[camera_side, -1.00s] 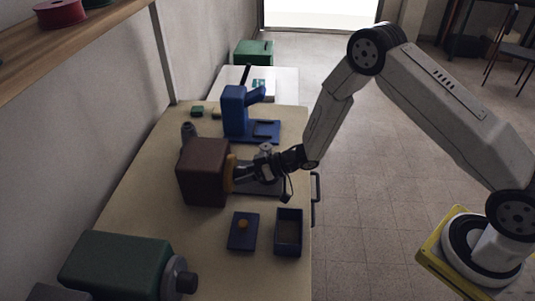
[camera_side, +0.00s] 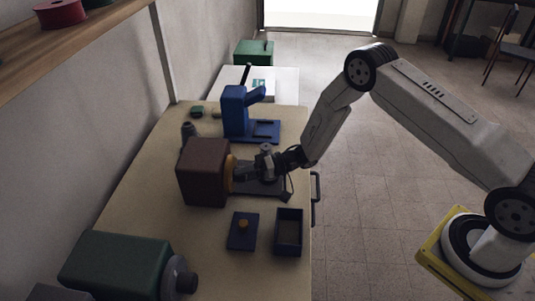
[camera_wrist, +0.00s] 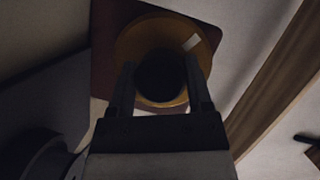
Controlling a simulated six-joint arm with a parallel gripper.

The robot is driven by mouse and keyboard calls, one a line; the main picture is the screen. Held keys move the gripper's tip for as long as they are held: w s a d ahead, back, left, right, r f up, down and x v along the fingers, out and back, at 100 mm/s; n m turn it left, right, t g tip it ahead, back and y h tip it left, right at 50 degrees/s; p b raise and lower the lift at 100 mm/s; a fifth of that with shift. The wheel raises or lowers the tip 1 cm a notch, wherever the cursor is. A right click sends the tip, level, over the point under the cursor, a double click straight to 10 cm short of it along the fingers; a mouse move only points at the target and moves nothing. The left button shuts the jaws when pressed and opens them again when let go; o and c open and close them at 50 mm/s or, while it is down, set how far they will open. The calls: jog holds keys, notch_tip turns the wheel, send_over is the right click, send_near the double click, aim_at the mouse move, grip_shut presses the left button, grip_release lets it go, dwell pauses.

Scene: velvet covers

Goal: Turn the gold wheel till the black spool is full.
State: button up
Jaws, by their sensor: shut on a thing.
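The gold wheel (camera_side: 231,172) is on the right face of a dark brown box (camera_side: 203,172) on the bench. In the wrist view the gold wheel (camera_wrist: 134,43) is a disc with a pale mark near its upper right rim. My gripper (camera_side: 241,172) is at the wheel. In the wrist view my gripper's fingers (camera_wrist: 160,66) are on either side of a dark round hub (camera_wrist: 160,80) at the wheel's middle, shut on it. I cannot make out the black spool for certain or how full it is.
A blue stand (camera_side: 235,112) is behind the box. A blue open tray (camera_side: 288,231) and a blue plate with an orange knob (camera_side: 242,232) lie in front. A green machine (camera_side: 115,262) is at the near left. A wall borders the bench's left side.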

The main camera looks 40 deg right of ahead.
jog(key=shift+m+y, duration=0.4)
jog(key=shift+m, duration=0.4)
jog(key=o, duration=1.3)
jog(key=shift+d, duration=0.15)
jog(key=shift+v, duration=3.8)
